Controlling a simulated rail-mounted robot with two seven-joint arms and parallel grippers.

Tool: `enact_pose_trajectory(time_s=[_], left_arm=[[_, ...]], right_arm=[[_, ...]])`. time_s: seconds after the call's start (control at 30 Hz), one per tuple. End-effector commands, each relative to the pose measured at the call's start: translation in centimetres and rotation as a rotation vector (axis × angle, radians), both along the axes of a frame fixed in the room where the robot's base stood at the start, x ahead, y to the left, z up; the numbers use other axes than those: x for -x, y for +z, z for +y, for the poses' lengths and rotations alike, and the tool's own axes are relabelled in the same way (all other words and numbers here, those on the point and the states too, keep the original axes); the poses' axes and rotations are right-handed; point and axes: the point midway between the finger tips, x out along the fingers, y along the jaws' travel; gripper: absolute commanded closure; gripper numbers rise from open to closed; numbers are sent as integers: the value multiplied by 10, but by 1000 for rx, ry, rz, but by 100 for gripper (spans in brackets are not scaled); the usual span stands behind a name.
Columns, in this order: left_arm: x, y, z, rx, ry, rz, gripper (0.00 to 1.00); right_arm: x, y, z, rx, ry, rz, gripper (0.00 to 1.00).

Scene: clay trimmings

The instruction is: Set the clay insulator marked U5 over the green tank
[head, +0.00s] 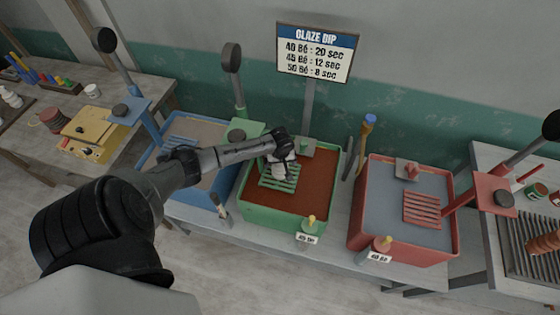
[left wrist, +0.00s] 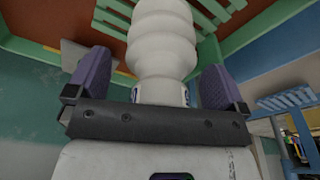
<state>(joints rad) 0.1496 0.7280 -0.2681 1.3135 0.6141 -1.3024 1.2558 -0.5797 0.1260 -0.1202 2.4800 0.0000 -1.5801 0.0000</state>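A white ribbed clay insulator (head: 278,170) is over the slatted green rack of the green tank (head: 252,217), which holds red-brown liquid. In the left wrist view the insulator (left wrist: 162,45) stands out from the palm, with dark marks partly showing at its near end; I cannot read them. My left gripper (head: 281,157) is at the insulator. Its two purple fingers (left wrist: 155,82) are on either side of it, with narrow gaps showing, so it looks open around it. Whether the insulator's far end touches the rack is hidden. My right gripper is not in view.
A blue tank (head: 183,192) stands left of the green one, and a red tank (head: 352,232) stands right. Upright levers with dark round heads (head: 231,57) rise behind. A glaze dip sign (head: 316,52) is at the back. A right-hand table (head: 485,165) holds brown ribbed pieces.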

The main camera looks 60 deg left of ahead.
Motion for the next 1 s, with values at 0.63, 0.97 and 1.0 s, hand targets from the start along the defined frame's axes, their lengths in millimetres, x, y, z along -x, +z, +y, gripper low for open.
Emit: enact_pose_trajectory(time_s=[0.63, 0.97, 1.0], left_arm=[[3, 58, -8, 0, -2, -2, 1], [5, 107, -15, 0, 0, -1, 1], [6, 110, -15, 1, 0, 0, 1]], right_arm=[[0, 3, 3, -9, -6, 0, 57], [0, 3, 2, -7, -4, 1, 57], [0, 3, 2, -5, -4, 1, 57]])
